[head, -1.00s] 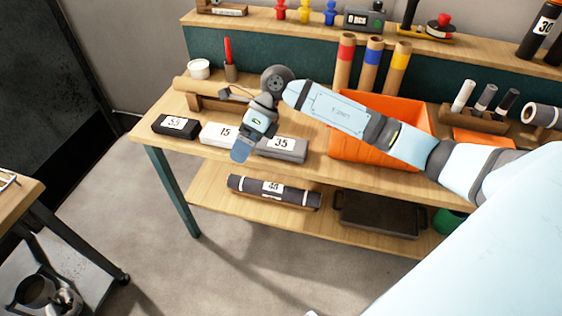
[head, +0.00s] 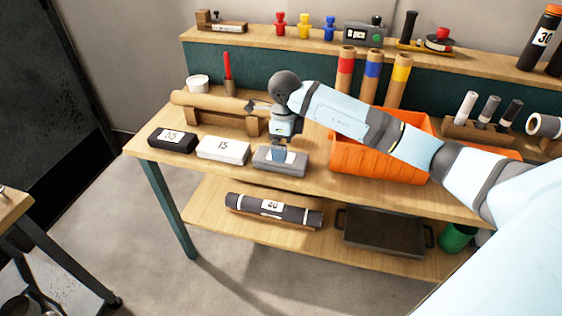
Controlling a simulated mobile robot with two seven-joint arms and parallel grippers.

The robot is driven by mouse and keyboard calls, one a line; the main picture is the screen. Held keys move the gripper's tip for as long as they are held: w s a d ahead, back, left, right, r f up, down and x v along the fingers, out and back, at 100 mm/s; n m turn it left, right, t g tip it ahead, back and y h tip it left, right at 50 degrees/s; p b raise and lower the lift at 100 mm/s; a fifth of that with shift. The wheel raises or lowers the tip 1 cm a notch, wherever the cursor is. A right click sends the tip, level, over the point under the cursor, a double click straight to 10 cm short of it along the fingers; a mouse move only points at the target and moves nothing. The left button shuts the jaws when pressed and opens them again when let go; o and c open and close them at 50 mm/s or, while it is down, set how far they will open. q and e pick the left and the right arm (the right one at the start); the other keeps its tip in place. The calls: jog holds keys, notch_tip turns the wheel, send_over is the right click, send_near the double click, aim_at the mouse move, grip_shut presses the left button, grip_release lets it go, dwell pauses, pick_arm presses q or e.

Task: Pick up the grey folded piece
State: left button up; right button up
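The grey folded piece (head: 292,169) lies on the workbench top, at the right end of a row with a white folded piece (head: 222,151) marked 15 and a black folded piece (head: 172,140). My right arm reaches in from the right, and my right gripper (head: 278,154) points down over the grey piece. Its fingertips overlap the middle of the piece and cover most of its label. I cannot tell whether they touch it, or whether the fingers are open or shut. My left gripper is not in view.
An orange bin (head: 380,160) stands just right of the grey piece. A brown roll on a wooden stand (head: 215,110) lies behind the row. The lower shelf holds a dark roll (head: 290,211) and a dark tray (head: 385,232). The bench's front edge (head: 330,187) is close.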

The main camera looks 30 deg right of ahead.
jog(key=f, duration=0.5)
jog(key=shift+s+f, duration=0.1)
jog(key=shift+s, duration=0.15)
jog(key=c, duration=1)
